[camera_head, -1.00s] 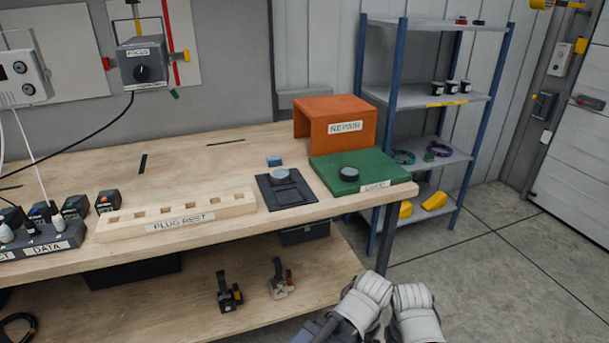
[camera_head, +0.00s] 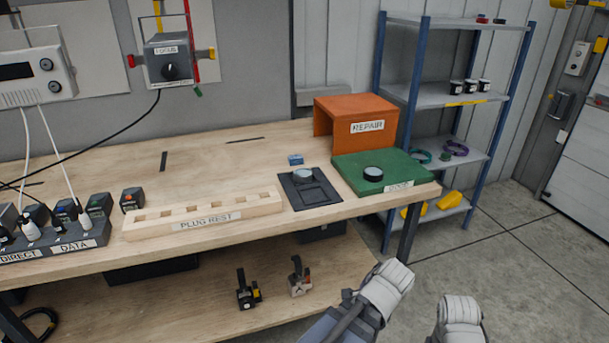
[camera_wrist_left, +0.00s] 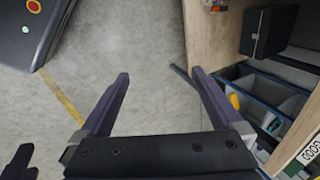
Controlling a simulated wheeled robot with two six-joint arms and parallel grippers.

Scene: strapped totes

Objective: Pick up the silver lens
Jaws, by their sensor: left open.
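A round silver-grey lens (camera_head: 304,175) lies on a black pad (camera_head: 318,196) near the bench's front edge. My left gripper (camera_wrist_left: 159,73) is open and empty in the left wrist view, above bare floor beside the bench. In the head view only pale parts of my two arms show at the bottom, well below and right of the lenses; the gripper fingers are not visible there.
A blue-post shelf (camera_head: 412,75) stands at right. Several drawer-like compartments show in the left wrist view. Floor right of the bench is clear.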

